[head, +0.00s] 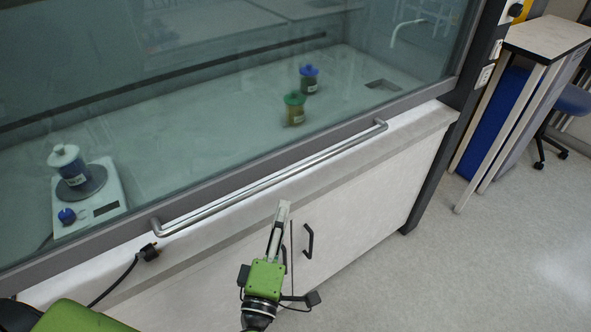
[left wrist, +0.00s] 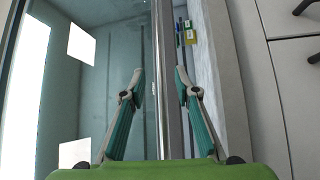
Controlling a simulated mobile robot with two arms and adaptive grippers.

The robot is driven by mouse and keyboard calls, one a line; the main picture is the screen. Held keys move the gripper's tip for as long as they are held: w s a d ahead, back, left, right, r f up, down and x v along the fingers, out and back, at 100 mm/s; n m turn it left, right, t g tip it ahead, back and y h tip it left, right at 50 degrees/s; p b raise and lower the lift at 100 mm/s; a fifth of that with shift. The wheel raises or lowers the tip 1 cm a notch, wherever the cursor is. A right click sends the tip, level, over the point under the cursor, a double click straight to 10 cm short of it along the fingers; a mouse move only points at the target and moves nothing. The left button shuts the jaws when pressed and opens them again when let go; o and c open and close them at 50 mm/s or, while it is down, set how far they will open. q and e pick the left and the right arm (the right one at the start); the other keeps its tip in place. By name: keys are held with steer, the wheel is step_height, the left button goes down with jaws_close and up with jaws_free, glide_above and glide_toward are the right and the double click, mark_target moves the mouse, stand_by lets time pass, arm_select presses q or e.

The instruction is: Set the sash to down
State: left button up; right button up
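The fume hood's glass sash (head: 200,100) covers the hood opening. Its dark lower frame (head: 330,138) is low, close to the front ledge; I cannot tell whether it touches. A long metal handle bar (head: 270,182) runs along the frame. My left gripper (head: 284,207) is in front of and below the middle of the bar in the head view, visibly apart from it there. In the left wrist view its fingers (left wrist: 160,75) are spread and empty, with a long metal strip (left wrist: 168,90) running lengthwise between them in the picture. My right gripper is not in view.
A black plug (head: 148,252) hangs at the ledge. A table (head: 548,36) stands right; the floor before it is clear.

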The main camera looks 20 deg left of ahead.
mark_target(294, 169)
arm_select(q)
steer(key=w+p, duration=0.1)
steer(key=w, duration=0.3)
steer(key=w+a+r+p, duration=0.1)
steer(key=w, duration=0.3)
steer(key=w+p, duration=0.1)
steer(key=w, duration=0.3)
steer(key=shift+w+a+r, duration=0.2)
steer(key=shift+w+r, duration=0.15)
steer(key=shift+w, duration=0.05)
jaws_close()
